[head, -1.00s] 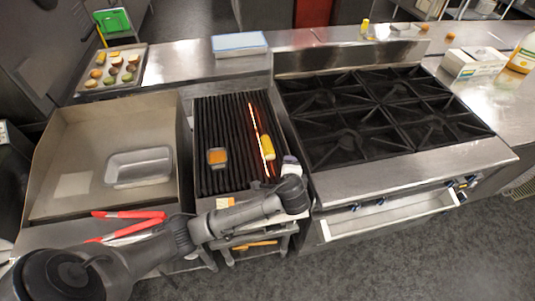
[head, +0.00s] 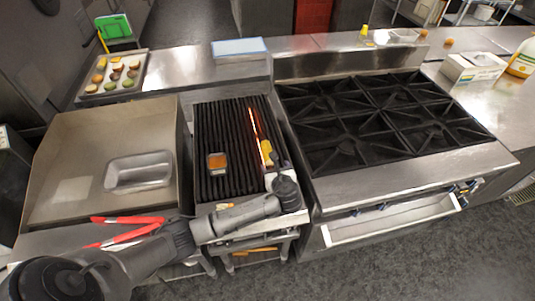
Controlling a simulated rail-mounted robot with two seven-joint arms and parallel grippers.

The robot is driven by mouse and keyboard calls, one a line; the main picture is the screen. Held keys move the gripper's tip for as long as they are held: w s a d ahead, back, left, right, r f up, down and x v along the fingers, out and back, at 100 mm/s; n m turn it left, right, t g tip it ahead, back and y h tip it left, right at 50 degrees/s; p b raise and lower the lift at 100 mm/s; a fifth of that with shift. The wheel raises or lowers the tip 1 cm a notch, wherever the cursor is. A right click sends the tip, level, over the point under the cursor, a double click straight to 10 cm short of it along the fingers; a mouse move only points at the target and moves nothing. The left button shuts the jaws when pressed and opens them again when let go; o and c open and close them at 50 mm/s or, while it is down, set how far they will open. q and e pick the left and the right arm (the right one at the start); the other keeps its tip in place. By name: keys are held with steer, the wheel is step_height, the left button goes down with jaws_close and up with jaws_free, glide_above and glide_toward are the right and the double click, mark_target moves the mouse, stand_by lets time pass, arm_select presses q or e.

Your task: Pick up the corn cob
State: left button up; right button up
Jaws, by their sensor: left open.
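The yellow corn cob (head: 265,148) lies on the right part of the dark grill (head: 225,125), beside a glowing orange strip. My left arm reaches in from the lower left, and my left gripper (head: 275,164) is at the near end of the cob. The gripper is open. The gripper and wrist partly hide the cob's near end, and I cannot tell whether the fingers touch it. My right gripper is not in view.
A metal pan (head: 139,171) is on the flat griddle at left. Red-handled tongs (head: 128,233) lie at the front edge. The stove (head: 395,180) stands to the right.

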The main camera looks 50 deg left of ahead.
arm_select(q)
steer(key=x, duration=0.4)
steer(key=shift+w+a+f+b, duration=0.15)
steer(key=shift+a+f+b, duration=0.05)
steer(key=shift+a+b, duration=0.15)
steer(key=shift+b+x, duration=0.6)
steer(key=shift+x, duration=2.05)
steer(key=c, duration=1)
